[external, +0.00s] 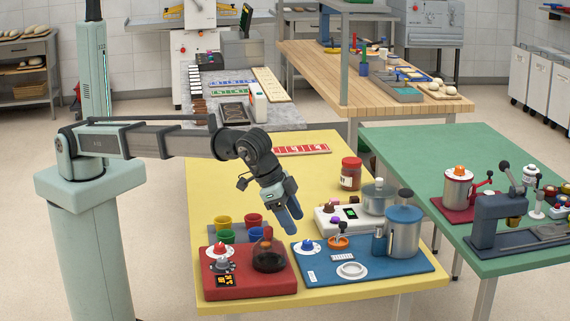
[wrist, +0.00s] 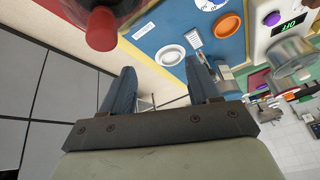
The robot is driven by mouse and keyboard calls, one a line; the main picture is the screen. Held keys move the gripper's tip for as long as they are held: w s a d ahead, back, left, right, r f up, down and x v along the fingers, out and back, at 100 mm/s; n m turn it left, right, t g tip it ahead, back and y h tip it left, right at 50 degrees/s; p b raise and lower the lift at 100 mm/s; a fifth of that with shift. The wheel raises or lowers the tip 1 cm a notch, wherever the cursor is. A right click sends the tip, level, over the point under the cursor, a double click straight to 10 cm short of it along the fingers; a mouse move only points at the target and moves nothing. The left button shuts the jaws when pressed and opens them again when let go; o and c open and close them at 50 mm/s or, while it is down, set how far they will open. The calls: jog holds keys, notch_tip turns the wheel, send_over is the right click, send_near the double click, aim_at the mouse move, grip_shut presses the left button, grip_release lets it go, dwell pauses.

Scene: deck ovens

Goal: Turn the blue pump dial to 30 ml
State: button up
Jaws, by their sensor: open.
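The blue pump station is a blue board (external: 318,272) near the front of the yellow table. At its back left is a white dial plate with a blue knob (external: 307,245); its marks are too small to read. An orange dial (external: 338,241), a white ring (external: 352,269) and a metal canister with a blue lid (external: 405,230) share the board. In the wrist view the fingers (wrist: 160,85) are apart; the white dial plate (wrist: 208,3) is cut by the top edge.
A red board (external: 225,285) with a red knob and dark dome stands to the left. Coloured cups (external: 224,222) stand behind it. A white scale (external: 330,220) with a metal pot and a red jar (external: 350,173) stand behind the blue board. The table's front edge is close.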

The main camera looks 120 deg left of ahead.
aim_at(308, 241)
jog(key=s+a+r+n+g+h, duration=0.25)
jog(key=a+n+g, duration=0.2)
jog(key=a, duration=0.75)
jog(key=shift+n, duration=0.35)
notch_tip(308, 241, down, 15)
jog(key=shift+s+r, duration=0.15)
jog(key=c, duration=1)
